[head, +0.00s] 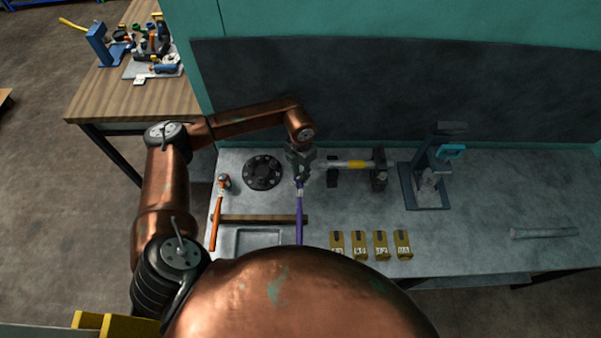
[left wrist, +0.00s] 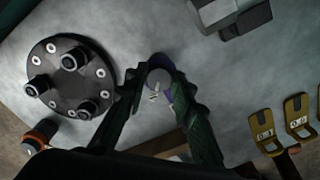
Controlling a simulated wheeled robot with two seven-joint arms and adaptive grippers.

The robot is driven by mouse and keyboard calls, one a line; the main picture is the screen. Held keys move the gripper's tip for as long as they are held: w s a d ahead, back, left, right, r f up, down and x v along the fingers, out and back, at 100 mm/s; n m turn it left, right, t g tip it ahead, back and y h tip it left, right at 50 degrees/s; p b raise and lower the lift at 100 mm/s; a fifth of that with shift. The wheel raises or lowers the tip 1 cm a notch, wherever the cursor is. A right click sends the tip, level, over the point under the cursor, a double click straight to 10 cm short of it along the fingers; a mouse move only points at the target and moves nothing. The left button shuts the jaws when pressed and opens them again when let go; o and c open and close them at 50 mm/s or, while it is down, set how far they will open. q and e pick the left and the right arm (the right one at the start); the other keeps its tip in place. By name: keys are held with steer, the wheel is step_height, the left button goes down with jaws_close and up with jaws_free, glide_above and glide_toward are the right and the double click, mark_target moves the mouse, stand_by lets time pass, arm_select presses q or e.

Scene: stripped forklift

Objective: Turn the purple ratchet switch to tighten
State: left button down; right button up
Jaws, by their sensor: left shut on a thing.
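The purple ratchet (head: 299,214) lies on the grey workbench, its handle pointing toward me and its head at the far end. My left gripper (head: 300,172) reaches down onto the head end and is shut on it. In the left wrist view, the ratchet's round grey head (left wrist: 158,77) with a purple rim sits between the fingers of the left gripper (left wrist: 161,90). A small switch-like mark shows on the head, but its setting is too small to tell. The rest of the handle is hidden in that view. My right gripper is not in view.
An orange-handled tool (head: 216,218) and a black bolted flange (head: 262,173) lie to the left. A wooden bar (head: 255,219) and metal tray (head: 232,240) sit under or beside the handle. A yellow-banded tool (head: 352,164), several yellow tagged pieces (head: 380,245) and a blue-grey stand (head: 409,188) are right.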

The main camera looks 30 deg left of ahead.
mark_target(300, 176)
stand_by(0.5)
arm_select(q)
steer(key=c, duration=1.6)
jaws_free()
steer(key=shift+r, duration=0.1)
step_height(300, 176, up, 12)
steer(key=shift+f, duration=0.1)
